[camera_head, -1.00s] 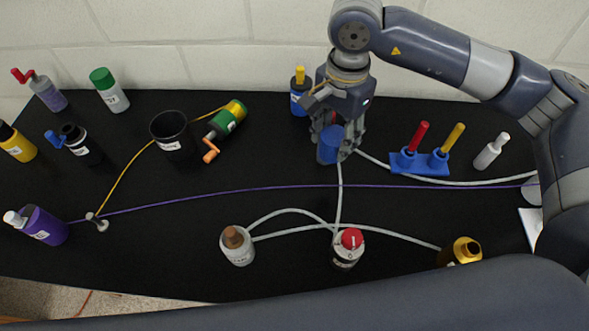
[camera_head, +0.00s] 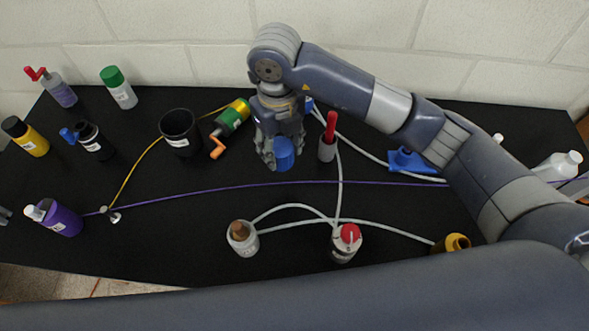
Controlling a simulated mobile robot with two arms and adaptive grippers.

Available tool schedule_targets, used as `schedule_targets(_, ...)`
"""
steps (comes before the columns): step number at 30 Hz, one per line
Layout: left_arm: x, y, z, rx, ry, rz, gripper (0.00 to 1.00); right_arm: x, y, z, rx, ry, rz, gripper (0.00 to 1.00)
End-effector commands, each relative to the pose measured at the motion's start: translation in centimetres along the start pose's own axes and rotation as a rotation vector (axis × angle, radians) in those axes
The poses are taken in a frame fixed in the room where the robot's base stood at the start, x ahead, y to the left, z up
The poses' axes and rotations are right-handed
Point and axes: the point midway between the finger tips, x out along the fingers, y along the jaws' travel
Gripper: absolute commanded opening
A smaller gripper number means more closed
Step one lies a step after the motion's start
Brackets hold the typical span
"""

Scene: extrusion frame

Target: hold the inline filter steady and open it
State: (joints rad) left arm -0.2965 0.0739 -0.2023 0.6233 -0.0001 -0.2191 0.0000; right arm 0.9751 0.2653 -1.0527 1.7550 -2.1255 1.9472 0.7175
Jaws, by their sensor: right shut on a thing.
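My right gripper (camera_head: 282,150) is shut on a blue cylinder (camera_head: 284,155) and holds it left of a grey cylinder (camera_head: 326,150) with a red handle. The gripper's fingers hide the upper part of the blue cylinder. A pale hose (camera_head: 340,185) passes beside the grey cylinder. I cannot tell which of these is the inline filter, or whether the blue piece belongs to it. A small grey part (camera_head: 3,214) at the left edge may be my left gripper; its fingers cannot be made out.
A white bottle with a red cap (camera_head: 345,243) and one with a brown cap (camera_head: 243,240) stand in front, among hoses. My right arm partly hides a blue stand (camera_head: 408,161). A purple cord (camera_head: 220,190) crosses the table.

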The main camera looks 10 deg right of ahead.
Motion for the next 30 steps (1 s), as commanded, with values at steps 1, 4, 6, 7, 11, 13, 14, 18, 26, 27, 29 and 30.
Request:
schedule_targets(1, -0.2, -0.1, 0.2, 0.001, -0.004, -0.001, 0.66, 0.1, 0.2, 0.0, 0.022, 0.001, 0.000, 0.15)
schedule_targets(4, -0.7, -0.2, 0.5, 0.001, -0.008, -0.002, 0.66, 1.2, 0.2, -0.1, 0.044, 0.006, 0.000, 0.15)
schedule_targets(6, -1.2, -0.3, 0.6, 0.002, -0.010, -0.003, 0.66, 2.5, 0.2, -0.1, 0.048, 0.007, 0.000, 0.15)
schedule_targets(7, -1.4, -0.3, 0.6, 0.002, -0.011, -0.004, 0.66, 3.1, 0.2, -0.1, 0.048, 0.007, 0.000, 0.15)
schedule_targets(11, -1.9, -0.5, 0.6, 0.002, -0.012, -0.006, 0.66, 5.2, 0.2, -0.1, 0.045, 0.004, -0.001, 0.15)
schedule_targets(13, -2.0, -0.5, 0.6, 0.002, -0.012, -0.006, 0.66, 6.0, 0.2, -0.1, 0.044, 0.003, 0.000, 0.15)
schedule_targets(14, -2.0, -0.6, 0.6, 0.002, -0.012, -0.006, 0.66, 6.2, 0.2, -0.1, 0.044, 0.002, 0.000, 0.15)
schedule_targets(18, -2.4, -0.6, 0.5, 0.001, -0.012, -0.006, 0.66, 7.3, 0.2, -0.1, 0.044, 0.002, 0.000, 0.15)
schedule_targets(26, -3.1, -0.6, 0.4, 0.000, -0.011, -0.007, 0.66, 10.1, 0.2, -0.1, 0.042, 0.000, -0.002, 0.15)
schedule_targets(27, -3.0, -0.6, 0.4, 0.000, -0.011, -0.007, 0.66, 10.1, 0.2, -0.1, 0.041, 0.000, -0.002, 0.15)
schedule_targets(29, -3.0, -0.6, 0.4, -0.001, -0.011, -0.007, 0.66, 10.1, 0.2, -0.1, 0.041, 0.000, -0.001, 0.15)
schedule_targets(30, -3.0, -0.6, 0.4, -0.001, -0.010, -0.007, 0.66, 10.1, 0.2, -0.1, 0.041, 0.000, -0.001, 0.15)
